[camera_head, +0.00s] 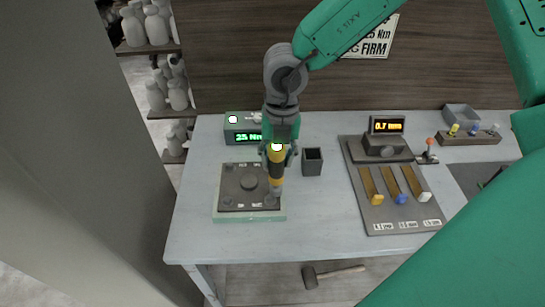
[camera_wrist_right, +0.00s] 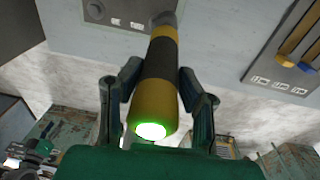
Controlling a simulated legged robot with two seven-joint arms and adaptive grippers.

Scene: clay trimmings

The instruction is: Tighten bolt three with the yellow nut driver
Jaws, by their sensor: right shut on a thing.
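My right gripper (camera_head: 277,150) is shut on the yellow nut driver (camera_head: 276,168), a yellow and black banded tool held roughly upright with its tip down. A green light glows on its top end. In the right wrist view the driver (camera_wrist_right: 157,85) lies between the fingers of the gripper (camera_wrist_right: 155,88). Its tip is over the right side of the dark bolt plate (camera_head: 234,183), near the front right corner. Whether it sits on a bolt I cannot tell. The plate has corner bolts and a round centre boss, on a pale green base (camera_head: 240,217). My left gripper is not in view.
A torque box (camera_head: 235,136) behind the plate reads 25 Nm in green. A small dark open cup (camera_head: 312,162) stands to the right. A mallet (camera_head: 330,274) lies below the table.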

